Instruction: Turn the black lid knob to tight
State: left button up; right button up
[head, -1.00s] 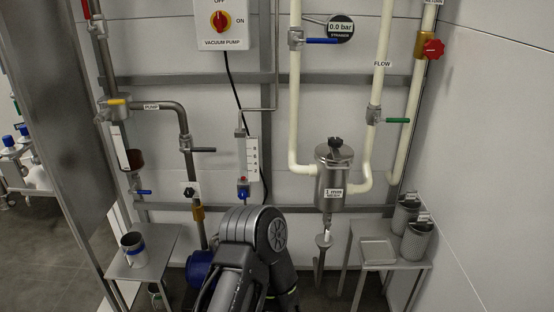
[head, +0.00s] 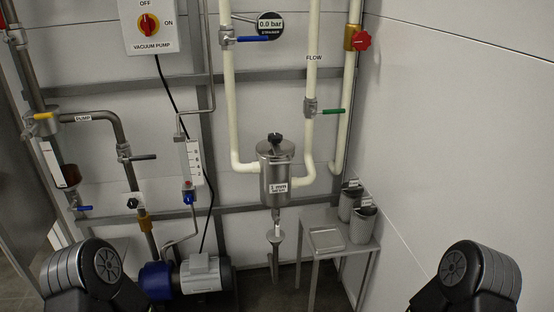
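The black lid knob (head: 275,139) sits on top of the steel strainer canister (head: 276,172), at the middle of the head view. The canister carries a "1 mm" label and stands upright between two cream pipes. The knob's tightness cannot be read from here. At the lower left and lower right only dark rounded links of my two arms show, well below and to either side of the knob. Both of my grippers are out of the picture, and nothing touches the knob.
A gauge (head: 270,26) reading 0.0 bar is above the canister. A blue-handled valve (head: 254,38) and a green-handled valve (head: 325,111) are on the pipes. A small steel table (head: 343,245) with two mesh baskets stands at right. A pump motor (head: 200,273) is low at left.

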aim_at(275, 138)
jog(key=i+j+z, duration=0.35)
jog(key=i+j, duration=0.15)
jog(key=i, duration=0.15)
jog(key=i+j+z, duration=0.35)
jog(key=i+j, duration=0.25)
